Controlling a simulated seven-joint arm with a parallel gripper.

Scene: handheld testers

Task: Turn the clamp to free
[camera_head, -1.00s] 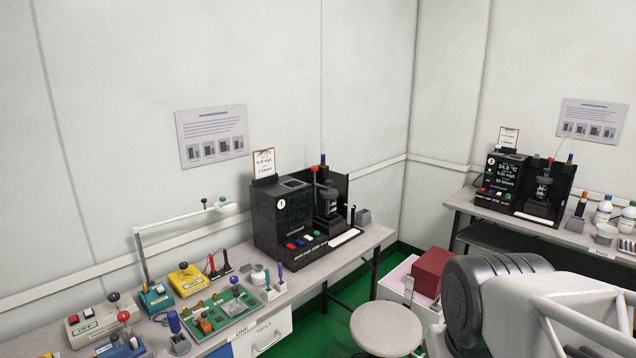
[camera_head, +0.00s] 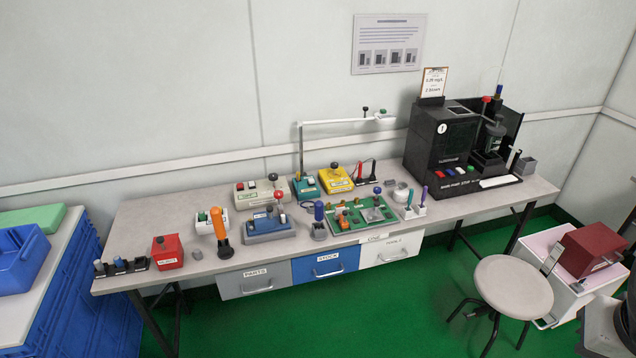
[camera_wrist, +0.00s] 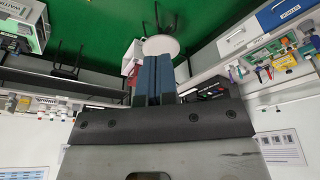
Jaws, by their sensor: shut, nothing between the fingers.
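A green board (camera_head: 385,214) lies on the bench, with an orange part, metal plates and small upright knobs on it. It also shows at the right of the wrist view (camera_wrist: 284,63). Which part is the clamp, and how it is turned, is too small to tell. My gripper (camera_wrist: 153,58) shows in the wrist view with its two dark fingers together, empty and touching nothing.
Testers crowd the bench: a yellow box (camera_head: 335,180), a blue box (camera_head: 270,226), an orange-handled tool (camera_head: 219,228). A tall black machine (camera_head: 432,140) stands at the bench's right. A round stool (camera_head: 513,285) and a red box (camera_head: 590,251) are right of the bench. Green floor in front is open.

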